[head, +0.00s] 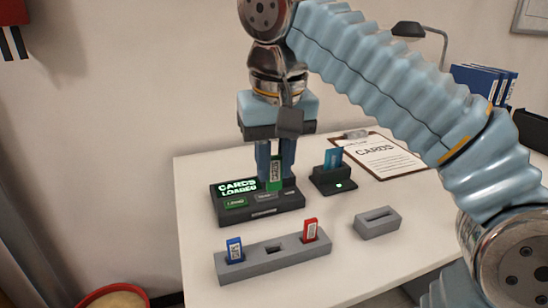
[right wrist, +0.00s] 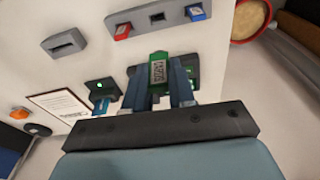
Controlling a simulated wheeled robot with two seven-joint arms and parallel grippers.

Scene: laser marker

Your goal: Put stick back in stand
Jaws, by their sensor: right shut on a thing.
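A green stick (head: 275,174) with a white printed label is held upright between the fingers of my right gripper (head: 275,165), which is shut on it. The stick is at the black device with the lit "CARDS LOADED" display (head: 262,212); I cannot tell whether its lower end is in the device. In the right wrist view the green stick (right wrist: 158,70) sits between the fingertips. The grey stand (head: 252,266) holds a blue stick (head: 235,250) at its left and a red stick (head: 310,231) at its right. Its middle slot (head: 275,249) is empty.
A grey block with an empty slot (head: 377,223) stands right of the stand. A small black holder (head: 333,183) with a blue card (head: 333,160) and a clipboard (head: 378,156) are behind. Blue binders and a lamp stand at the back right. The table front is clear.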

